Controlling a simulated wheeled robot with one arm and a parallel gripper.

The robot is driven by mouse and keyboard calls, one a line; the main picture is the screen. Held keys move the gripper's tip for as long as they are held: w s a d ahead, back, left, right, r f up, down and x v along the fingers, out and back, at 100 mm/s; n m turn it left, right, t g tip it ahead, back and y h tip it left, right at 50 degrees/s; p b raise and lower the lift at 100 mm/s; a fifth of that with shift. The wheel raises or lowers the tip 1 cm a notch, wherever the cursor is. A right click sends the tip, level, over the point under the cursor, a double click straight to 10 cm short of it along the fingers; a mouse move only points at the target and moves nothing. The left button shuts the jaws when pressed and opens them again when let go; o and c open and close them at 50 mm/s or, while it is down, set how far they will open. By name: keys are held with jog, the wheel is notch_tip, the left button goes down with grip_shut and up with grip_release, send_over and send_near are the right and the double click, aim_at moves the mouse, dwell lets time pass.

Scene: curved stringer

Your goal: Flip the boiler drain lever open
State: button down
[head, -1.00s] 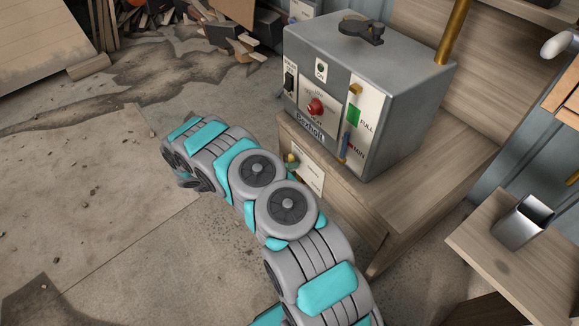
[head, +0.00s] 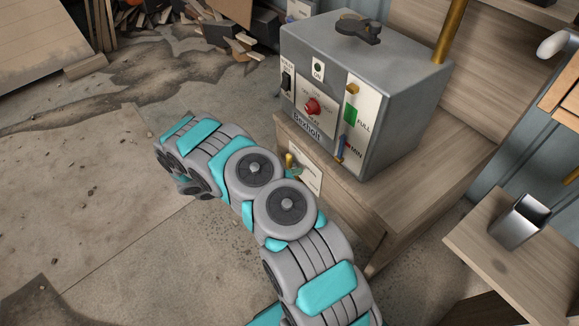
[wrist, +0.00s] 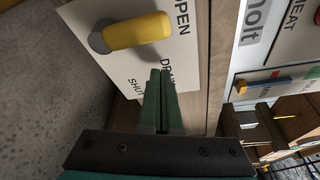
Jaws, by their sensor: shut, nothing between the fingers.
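The drain lever is a yellow handle (wrist: 140,31) on a grey pivot, mounted on a white plate (wrist: 118,72) marked OPEN, DRAIN and SHUT. In the wrist view it points right from its pivot, and its rounded tip lies beside the word OPEN. In the head view the lever (head: 289,160) stands roughly upright on the boiler stand's front, partly hidden by my arm. My gripper (wrist: 160,74) is shut and empty. Its green fingertips are in front of the plate, over part of the DRAIN lettering, apart from the lever in the picture.
The grey boiler box (head: 345,70) stands on the wooden stand (head: 400,195), with a red knob (head: 312,106) and a blue lever (head: 341,148) on its front. A metal cup (head: 519,222) is on a side shelf at right. The floor at left is open.

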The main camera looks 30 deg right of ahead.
jog(key=f+v, duration=0.1)
jog(key=v, duration=0.9)
jog(key=shift+b, duration=0.45)
jog(key=shift+f, duration=0.15)
